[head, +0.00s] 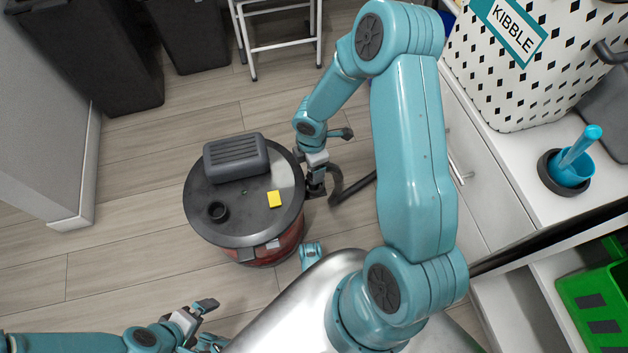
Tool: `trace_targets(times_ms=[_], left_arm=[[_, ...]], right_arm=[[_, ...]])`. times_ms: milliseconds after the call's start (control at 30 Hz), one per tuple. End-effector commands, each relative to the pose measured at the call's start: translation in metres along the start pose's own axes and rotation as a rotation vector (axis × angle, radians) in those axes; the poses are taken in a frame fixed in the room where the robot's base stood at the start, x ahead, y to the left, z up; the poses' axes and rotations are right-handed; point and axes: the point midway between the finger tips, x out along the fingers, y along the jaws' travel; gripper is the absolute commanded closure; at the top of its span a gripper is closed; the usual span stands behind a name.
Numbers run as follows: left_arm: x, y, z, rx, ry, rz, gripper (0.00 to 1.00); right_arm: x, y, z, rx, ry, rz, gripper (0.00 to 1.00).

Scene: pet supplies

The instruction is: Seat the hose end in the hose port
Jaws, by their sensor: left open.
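A round shop vacuum with a dark lid (245,225) and a red drum stands on the floor at centre left. The hose port (217,211) is a dark ring on the lid's left front. My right gripper (317,182) is just right of the lid. It appears shut on the hose end, which its fingers mostly hide. The black hose (337,190) bends away from it to the right. The hose end is apart from the port, across the lid. My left gripper (195,328) is open at the bottom left, in front of the vacuum, with no object visible in it.
Dark bins (95,55) and a white step frame (280,40) stand behind. A white counter (520,160) with a kibble bin (530,60) is at right. Floor left of the vacuum is clear.

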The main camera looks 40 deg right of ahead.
Motion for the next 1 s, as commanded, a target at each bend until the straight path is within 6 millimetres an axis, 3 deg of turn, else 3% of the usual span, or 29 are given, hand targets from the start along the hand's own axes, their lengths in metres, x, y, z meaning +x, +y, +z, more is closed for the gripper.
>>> trace_targets(times_ms=[300, 533, 567, 733, 1000], left_arm=[[0.034, -0.013, -0.018, 0.003, 0.056, 0.001, 0.00], [0.032, -0.012, -0.019, 0.005, 0.063, 0.001, 0.00], [0.032, -0.012, -0.019, 0.005, 0.063, 0.001, 0.00], [0.032, -0.012, -0.019, 0.005, 0.062, 0.001, 0.00], [0.031, -0.012, -0.019, 0.005, 0.062, 0.001, 0.00]], right_arm=[[0.050, -0.002, 0.001, -0.001, -0.001, -0.002, 0.29], [0.049, -0.001, 0.001, 0.000, 0.000, 0.000, 0.29], [0.049, -0.001, 0.001, 0.000, 0.000, -0.001, 0.36], [0.049, -0.001, 0.001, -0.001, 0.000, -0.001, 0.89], [0.049, -0.001, 0.001, -0.001, 0.000, -0.001, 0.89]])
